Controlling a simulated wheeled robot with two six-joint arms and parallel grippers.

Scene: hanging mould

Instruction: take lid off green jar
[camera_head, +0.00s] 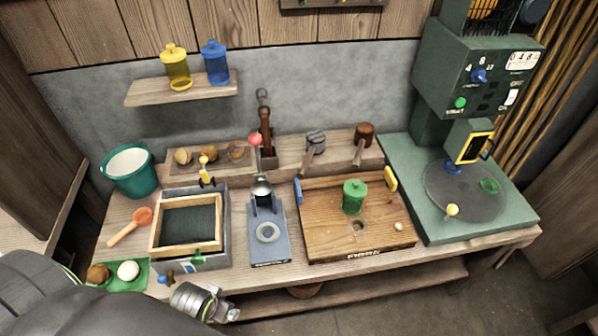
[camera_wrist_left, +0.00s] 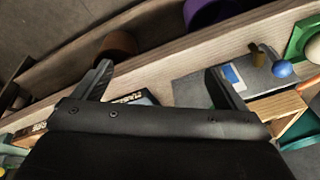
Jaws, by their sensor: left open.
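The green jar (camera_head: 354,199) stands upright on the wooden board (camera_head: 318,238) at the middle right of the bench in the head view. Its green knobbed lid (camera_head: 355,184) sits on top. My left gripper shows in the left wrist view (camera_wrist_left: 160,78), its two dark fingers spread apart with nothing between them. In the head view my left arm comes in at the lower left, and its wrist is at the bench's front edge, well to the left of the jar. The jar is not in the left wrist view. My right gripper is in neither view.
A blue-grey stand with a ring (camera_head: 268,232) and a wood-framed box (camera_head: 158,237) lie left of the board. A green machine (camera_head: 430,222) with a round plate stands right. Blue (camera_head: 298,190) and yellow (camera_head: 391,179) pieces sit at the board's edges. Yellow (camera_head: 177,70) and blue (camera_head: 216,66) jars stand on a shelf.

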